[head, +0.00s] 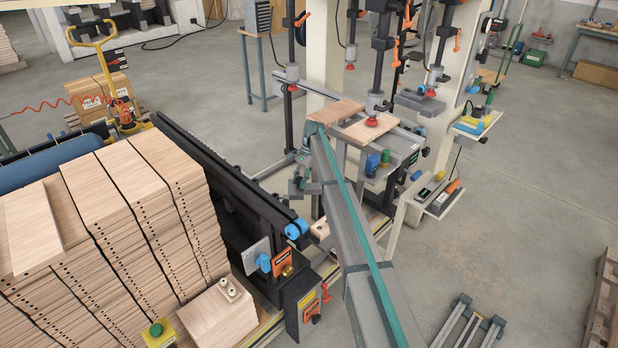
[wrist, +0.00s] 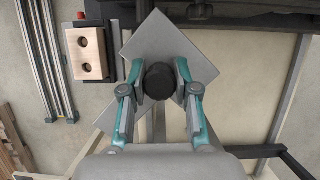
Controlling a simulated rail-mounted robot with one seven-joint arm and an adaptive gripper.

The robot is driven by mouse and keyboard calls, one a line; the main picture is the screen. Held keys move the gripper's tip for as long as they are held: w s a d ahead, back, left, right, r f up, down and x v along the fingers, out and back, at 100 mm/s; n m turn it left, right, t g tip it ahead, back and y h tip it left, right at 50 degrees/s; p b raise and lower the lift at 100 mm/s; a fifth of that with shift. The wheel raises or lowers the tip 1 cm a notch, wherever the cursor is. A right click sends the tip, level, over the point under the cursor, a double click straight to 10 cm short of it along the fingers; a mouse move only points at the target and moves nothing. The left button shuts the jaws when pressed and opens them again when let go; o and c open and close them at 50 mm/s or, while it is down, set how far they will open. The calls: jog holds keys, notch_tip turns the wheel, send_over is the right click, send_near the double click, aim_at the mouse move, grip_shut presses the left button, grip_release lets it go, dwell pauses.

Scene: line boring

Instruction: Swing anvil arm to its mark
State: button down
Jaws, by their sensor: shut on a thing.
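My gripper (wrist: 159,80) is shut on a round black knob (wrist: 158,84) in the wrist view, with one teal finger on each side of it. A flat grey plate (wrist: 152,42), set at an angle, lies beneath the knob. The plate and knob look like the anvil arm, but I cannot be sure. Its mark cannot be made out. In the head view my own arm reaches across the middle to the boring machine (head: 404,147), and the knob cannot be made out there.
A pale wooden block (wrist: 89,53) with two holes sits left of the plate in the wrist view. In the head view, tall stacks of wooden boards (head: 120,215) stand at the left beside a black rail (head: 225,165). The floor at the right is mostly clear.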

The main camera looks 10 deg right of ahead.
aim_at(302, 192)
jog(key=shift+s+d+n+g+h, duration=0.1)
jog(key=shift+s+n+g+h, duration=0.2)
jog(key=shift+s+n, duration=0.75)
jog(key=shift+s+d+n+h, duration=0.15)
jog(key=shift+s+n+h, duration=0.25)
jog(key=shift+s+n, duration=0.6)
jog(key=shift+w+g, duration=0.1)
jog(key=shift+g, duration=0.2)
jog(key=shift+n, duration=0.25)
jog(key=shift+s+d+n+h+p, duration=0.15)
jog(key=shift+s+d+n+h, duration=0.1)
jog(key=shift+s+n, duration=0.25)
jog(key=shift+s+d+n+h+p, duration=0.2)
jog(key=shift+s+n, duration=0.2)
jog(key=shift+n, duration=0.2)
